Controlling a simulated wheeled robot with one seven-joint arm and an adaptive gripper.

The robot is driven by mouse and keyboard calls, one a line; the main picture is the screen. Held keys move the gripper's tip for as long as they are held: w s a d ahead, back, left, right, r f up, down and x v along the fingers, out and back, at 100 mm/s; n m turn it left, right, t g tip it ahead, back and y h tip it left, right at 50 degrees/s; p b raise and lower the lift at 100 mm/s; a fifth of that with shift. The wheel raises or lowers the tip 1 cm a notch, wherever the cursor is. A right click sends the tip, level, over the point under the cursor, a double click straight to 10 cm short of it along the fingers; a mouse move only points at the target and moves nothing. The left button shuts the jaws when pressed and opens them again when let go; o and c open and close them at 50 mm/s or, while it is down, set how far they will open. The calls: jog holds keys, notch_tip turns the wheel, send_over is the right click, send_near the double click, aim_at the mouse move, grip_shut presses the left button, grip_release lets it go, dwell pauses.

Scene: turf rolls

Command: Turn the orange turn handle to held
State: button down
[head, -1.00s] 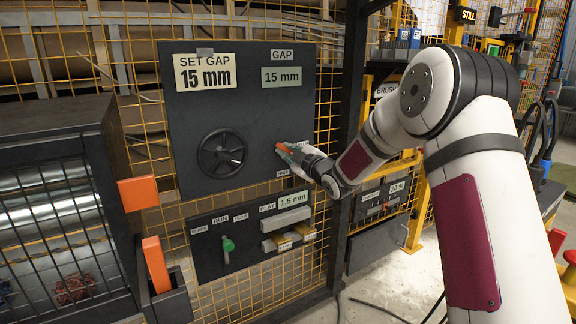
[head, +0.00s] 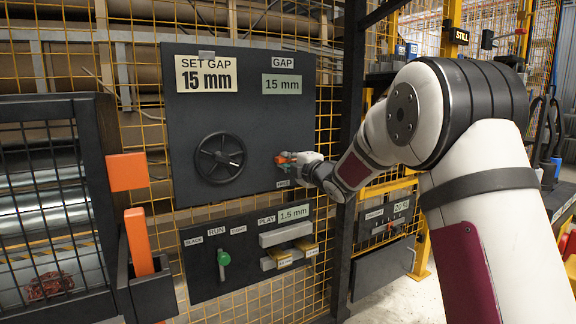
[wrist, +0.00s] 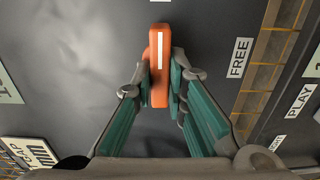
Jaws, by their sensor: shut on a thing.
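The orange turn handle (head: 284,158), with a white stripe along it, sits on the dark panel (head: 240,110) right of the black handwheel. My gripper (head: 289,161) reaches it from the right and is shut on it. In the wrist view the handle (wrist: 160,60) stands upright in the picture between the green-padded fingers (wrist: 161,88). A FREE label (wrist: 239,58) lies to its right there, apart from the handle. In the head view a small label (head: 283,183) sits below the handle, too small to read. I see no label reading held.
The black handwheel (head: 220,158) is left of the handle. The SET GAP sign (head: 206,77) and GAP display (head: 282,85) both read 15 mm. A lower panel (head: 212,288) carries a green-knobbed lever (head: 223,258). Yellow mesh and a dark post (head: 345,200) stand close by.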

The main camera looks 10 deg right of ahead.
dwell(0.4)
jog(key=c, duration=1.6)
grip_release()
jog(key=v, duration=1.2)
